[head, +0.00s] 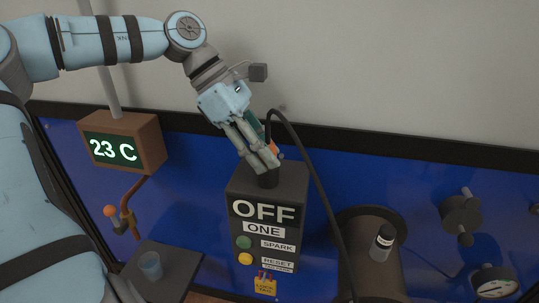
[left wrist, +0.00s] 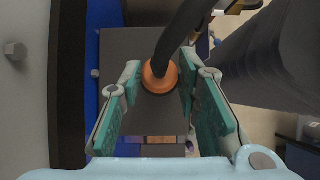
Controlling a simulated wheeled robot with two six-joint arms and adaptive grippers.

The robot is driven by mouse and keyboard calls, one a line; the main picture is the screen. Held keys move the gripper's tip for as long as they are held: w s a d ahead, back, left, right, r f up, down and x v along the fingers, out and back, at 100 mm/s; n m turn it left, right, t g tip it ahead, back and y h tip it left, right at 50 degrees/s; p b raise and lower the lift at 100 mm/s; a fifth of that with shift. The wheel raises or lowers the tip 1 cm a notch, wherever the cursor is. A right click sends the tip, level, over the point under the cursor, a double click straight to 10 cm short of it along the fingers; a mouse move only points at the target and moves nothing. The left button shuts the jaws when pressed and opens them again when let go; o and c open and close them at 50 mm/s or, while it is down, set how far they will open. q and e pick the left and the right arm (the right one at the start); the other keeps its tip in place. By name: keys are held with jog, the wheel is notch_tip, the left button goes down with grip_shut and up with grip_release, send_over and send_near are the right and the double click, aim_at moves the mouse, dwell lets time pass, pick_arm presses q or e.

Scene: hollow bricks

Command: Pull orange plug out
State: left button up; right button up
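A black cable runs from the plug. In the head view the left gripper (head: 268,166) points down at the top of a dark box (head: 250,228) marked "OFF". Only a little of the plug (head: 274,149) shows beside the fingers. A black socket (head: 268,179) on the box top lies just below the fingertips, and the plug appears to be at it. My right gripper is not in view.
The cable (head: 313,165) arcs over the box and drops on its right.

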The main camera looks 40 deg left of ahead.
pick_arm(q)
jog(key=shift+s, duration=0.1)
grip_shut()
jog(key=shift+r, duration=0.15)
jog(key=shift+r, duration=2.15)
jog(key=shift+r, duration=0.1)
jog(key=shift+r, duration=2.4)
